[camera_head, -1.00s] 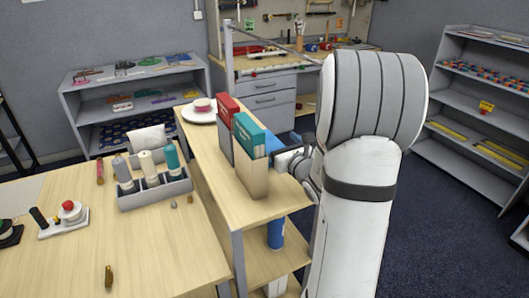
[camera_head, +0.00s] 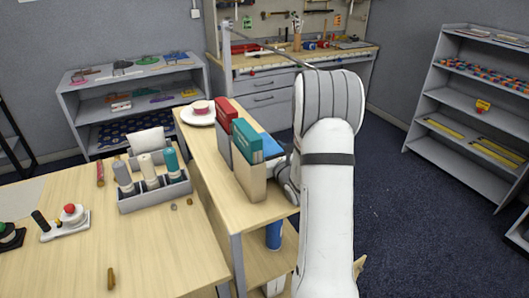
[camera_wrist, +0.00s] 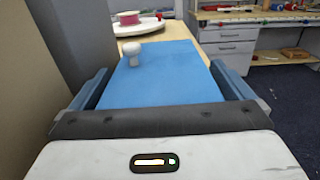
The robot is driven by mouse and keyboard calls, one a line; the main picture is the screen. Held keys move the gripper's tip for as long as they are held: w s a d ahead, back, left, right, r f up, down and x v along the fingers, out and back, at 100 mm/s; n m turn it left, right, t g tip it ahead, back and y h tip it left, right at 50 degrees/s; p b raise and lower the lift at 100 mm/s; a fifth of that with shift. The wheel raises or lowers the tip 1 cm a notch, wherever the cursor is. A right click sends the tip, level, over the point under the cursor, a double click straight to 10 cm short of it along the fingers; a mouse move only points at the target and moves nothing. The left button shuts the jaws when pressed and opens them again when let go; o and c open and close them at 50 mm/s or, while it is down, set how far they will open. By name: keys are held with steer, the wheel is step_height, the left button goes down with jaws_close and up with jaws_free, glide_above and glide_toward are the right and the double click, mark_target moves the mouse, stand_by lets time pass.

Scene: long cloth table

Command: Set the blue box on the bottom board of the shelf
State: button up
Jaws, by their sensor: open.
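A flat blue surface, which looks like the blue box (camera_wrist: 165,90), lies on the top board of the wooden shelf (camera_head: 262,212). Its blue also shows behind the teal binder in the head view (camera_head: 271,145). A small white knob-like thing (camera_wrist: 130,53) stands at its far left part; I cannot tell whether on it or beyond. My gripper (camera_wrist: 160,70) is open, its two blue fingers to the left and right of the blue surface, not visibly closed on it. In the head view my arm hides most of the gripper. The shelf's bottom board is largely hidden.
Red and teal binders (camera_head: 247,143) stand close left of the gripper. A plate with a pink-topped item (camera_head: 201,113) is at the shelf's far end. A blue cylinder (camera_head: 273,236) stands on a lower board. The floor to the right is clear.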

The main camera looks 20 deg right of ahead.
steer(key=c, duration=0.9)
steer(key=shift+c, duration=0.5)
